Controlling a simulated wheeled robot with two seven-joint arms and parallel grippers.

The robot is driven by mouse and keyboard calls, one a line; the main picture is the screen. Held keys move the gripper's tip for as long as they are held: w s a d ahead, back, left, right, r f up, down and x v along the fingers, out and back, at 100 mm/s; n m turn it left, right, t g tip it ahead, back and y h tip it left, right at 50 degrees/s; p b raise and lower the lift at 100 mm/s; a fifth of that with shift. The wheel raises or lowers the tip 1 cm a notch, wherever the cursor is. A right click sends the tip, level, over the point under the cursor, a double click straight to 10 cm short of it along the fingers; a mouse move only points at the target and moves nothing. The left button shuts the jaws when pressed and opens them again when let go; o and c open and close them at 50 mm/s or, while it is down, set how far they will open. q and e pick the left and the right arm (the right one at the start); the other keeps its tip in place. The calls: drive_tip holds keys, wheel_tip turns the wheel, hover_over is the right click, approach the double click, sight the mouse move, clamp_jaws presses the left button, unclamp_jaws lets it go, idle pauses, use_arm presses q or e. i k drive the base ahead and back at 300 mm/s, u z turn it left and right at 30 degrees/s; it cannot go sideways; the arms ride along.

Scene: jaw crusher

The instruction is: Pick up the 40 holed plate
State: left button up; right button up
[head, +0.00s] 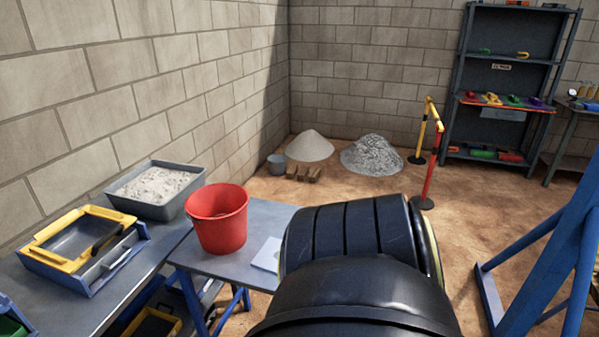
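I cannot pick out a plate clearly marked 40. A flat white piece (268,254) lies on the small grey table, right of the red bucket (217,222); its markings are too small to read. A yellow-framed piece with a dark inset panel (78,240) sits on a blue tray (125,262) on the left workbench. I cannot tell if either is the holed plate. A large black rounded part, which looks like my own arm, fills the lower middle and hides the floor behind it. Neither gripper shows.
The left workbench (45,297) also holds a grey tub of pale gravel (160,187). A blue frame (565,240) stands at right. Red and yellow barrier posts (430,165), material heaps (370,155) and a shelf rack (505,75) are at the back. Floor between is open.

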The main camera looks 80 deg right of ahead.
sight(265, 260)
drive_tip(key=u, duration=0.35)
drive_tip(key=k, duration=1.5)
drive_tip(key=z, duration=2.1)
